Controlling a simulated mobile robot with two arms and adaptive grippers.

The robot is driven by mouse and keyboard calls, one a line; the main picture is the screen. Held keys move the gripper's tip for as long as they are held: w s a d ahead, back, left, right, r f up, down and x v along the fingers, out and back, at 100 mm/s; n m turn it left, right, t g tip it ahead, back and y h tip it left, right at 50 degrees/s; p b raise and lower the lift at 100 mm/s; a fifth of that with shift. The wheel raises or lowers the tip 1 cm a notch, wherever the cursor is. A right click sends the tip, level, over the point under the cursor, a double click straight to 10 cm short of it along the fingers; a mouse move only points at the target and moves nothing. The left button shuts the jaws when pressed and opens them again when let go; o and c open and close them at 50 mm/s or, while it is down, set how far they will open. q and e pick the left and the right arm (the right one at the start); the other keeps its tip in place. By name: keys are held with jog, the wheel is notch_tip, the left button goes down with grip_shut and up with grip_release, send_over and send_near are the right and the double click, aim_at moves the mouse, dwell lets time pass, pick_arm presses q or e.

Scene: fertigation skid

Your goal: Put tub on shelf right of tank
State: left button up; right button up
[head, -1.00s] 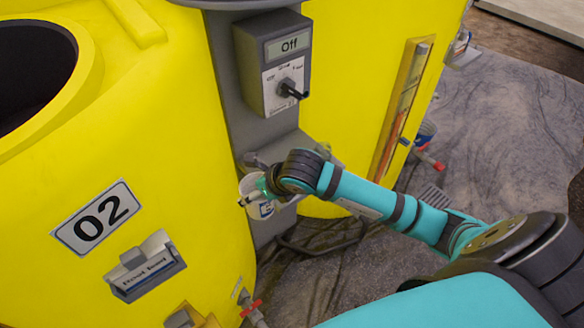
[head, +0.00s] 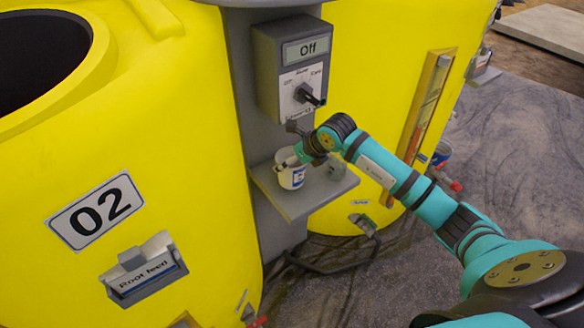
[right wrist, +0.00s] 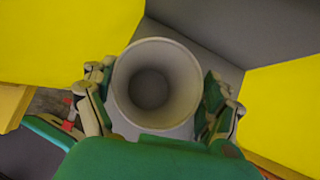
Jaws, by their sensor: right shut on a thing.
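The white tub (head: 291,176), with a blue mark on its side, stands upright over the small grey shelf (head: 306,203). Whether its base touches the shelf is hard to tell. The shelf is just right of the yellow tank (head: 180,110) labelled 02. My right gripper (head: 297,161) is shut on the tub near its rim. In the right wrist view the round, empty-looking tub (right wrist: 155,88) sits between the two fingers, with grey shelf behind it. My left gripper is not in view.
A grey switch box (head: 292,75) reading "Off" hangs on the grey post above the shelf. A second yellow tank (head: 370,90) stands right of the shelf. The shelf's right part is partly behind my arm. Open floor lies farther right.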

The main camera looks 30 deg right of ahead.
jog(key=shift+f+b, duration=0.55)
jog(key=shift+f, duration=0.8)
jog(key=o, duration=1)
jog(key=shift+r, duration=0.1)
jog(key=shift+r+p, duration=0.25)
jog(key=shift+p, duration=0.05)
jog(key=v, duration=1.1)
jog(key=shift+s+r, duration=0.25)
jog(key=shift+s, duration=0.05)
jog(key=shift+d, duration=0.1)
